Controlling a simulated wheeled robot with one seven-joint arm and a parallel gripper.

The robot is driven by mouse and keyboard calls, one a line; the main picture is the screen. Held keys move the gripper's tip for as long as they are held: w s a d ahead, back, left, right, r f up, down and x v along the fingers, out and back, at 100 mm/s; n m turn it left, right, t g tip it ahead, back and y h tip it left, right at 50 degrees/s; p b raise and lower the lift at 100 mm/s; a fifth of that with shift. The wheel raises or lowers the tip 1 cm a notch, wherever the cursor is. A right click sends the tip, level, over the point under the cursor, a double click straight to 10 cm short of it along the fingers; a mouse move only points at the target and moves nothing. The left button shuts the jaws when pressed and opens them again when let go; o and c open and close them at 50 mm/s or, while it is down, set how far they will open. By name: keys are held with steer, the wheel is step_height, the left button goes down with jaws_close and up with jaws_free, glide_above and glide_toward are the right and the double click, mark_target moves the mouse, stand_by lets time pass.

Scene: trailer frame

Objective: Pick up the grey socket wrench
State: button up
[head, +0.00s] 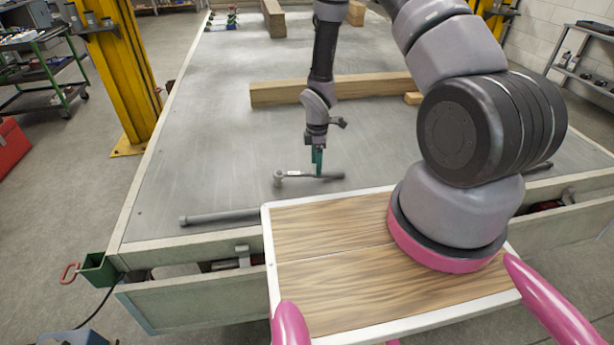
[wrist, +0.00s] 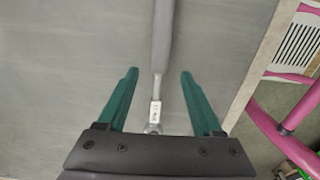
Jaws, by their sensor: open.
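The grey socket wrench (head: 310,176) lies flat on the grey trailer bed, its round head at the left and its handle pointing right in the head view. My gripper (head: 317,160) is above the middle of it, with its green fingers pointing down. In the wrist view the wrench (wrist: 162,50) runs up the picture, with a small white label on its shaft. My gripper (wrist: 158,78) is open there, one finger on each side of the shaft, with clear gaps. The wrench's head end is mostly hidden behind the gripper body.
A grey bar (head: 220,216) lies near the bed's front edge. A wooden beam (head: 285,93) lies across the bed behind my gripper, with a small wood block (head: 413,98) beside it. The bed (head: 215,150) left of the wrench is clear.

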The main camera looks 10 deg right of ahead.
mark_target(309, 175)
step_height(309, 175, down, 4)
steer(key=shift+a, duration=0.15)
jaws_close()
steer(key=shift+w, duration=0.1)
stand_by(1.3)
